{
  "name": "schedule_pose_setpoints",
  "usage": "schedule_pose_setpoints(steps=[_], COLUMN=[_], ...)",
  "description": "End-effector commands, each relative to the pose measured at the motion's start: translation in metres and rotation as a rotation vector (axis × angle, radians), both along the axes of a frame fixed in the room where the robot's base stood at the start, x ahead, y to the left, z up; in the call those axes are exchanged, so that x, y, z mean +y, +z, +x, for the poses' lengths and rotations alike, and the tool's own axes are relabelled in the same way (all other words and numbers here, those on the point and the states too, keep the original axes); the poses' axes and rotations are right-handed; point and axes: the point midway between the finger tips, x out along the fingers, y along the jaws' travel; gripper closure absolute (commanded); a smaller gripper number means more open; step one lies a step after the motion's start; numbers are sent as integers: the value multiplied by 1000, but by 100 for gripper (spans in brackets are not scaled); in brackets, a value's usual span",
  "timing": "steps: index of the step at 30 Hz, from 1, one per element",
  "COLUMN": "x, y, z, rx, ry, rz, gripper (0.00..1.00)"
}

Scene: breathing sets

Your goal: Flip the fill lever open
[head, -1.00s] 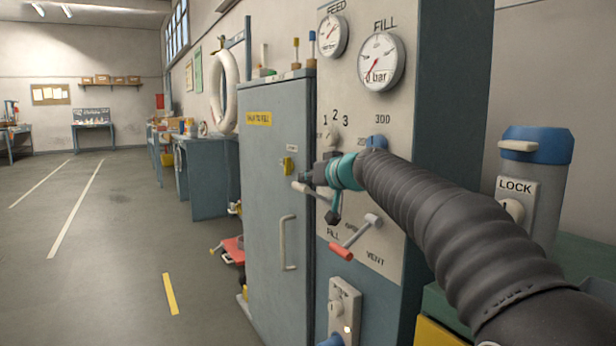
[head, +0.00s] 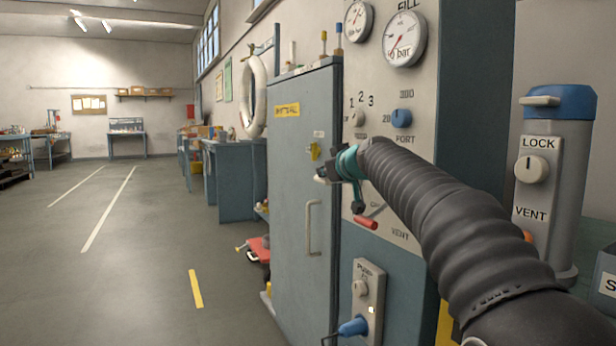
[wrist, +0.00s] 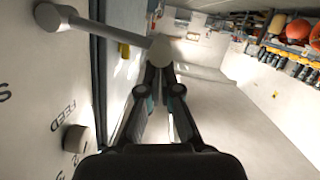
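The fill lever is a pale grey bar in the wrist view (wrist: 112,36). It runs from a round pivot on the panel at upper left to a rounded end at my fingertips. My gripper (wrist: 159,74) has its two fingers drawn together at the tips, right at that lever end. I cannot tell whether the lever end is between them or only touching. In the head view my gripper (head: 333,174) is in front of the panel (head: 381,150) and hides most of the lever and its label. A red-ended lever (head: 365,222) sits just below, by the VENT label.
A grey cabinet (head: 290,190) with a handle stands close left of the panel. The FILL gauge (head: 404,38) and selector knobs (head: 402,118) are above my gripper. A blue-topped cylinder (head: 550,180) stands at right. Open floor (head: 140,270) lies to the left.

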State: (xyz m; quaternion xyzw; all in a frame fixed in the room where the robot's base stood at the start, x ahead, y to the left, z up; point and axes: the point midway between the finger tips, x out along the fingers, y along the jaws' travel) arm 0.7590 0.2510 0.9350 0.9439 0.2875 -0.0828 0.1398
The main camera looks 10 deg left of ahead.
Motion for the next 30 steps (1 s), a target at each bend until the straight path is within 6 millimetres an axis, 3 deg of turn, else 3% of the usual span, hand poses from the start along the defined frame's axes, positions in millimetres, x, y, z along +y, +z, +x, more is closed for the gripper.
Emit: schedule_pose_setpoints(steps=[11,22,30], x=[4,5,-20], y=[4,46,50], z=[-1,-5,-42], rx=[1,1,-1], ry=[6,0,-2], rz=[1,0,1], gripper=[100,100,100])
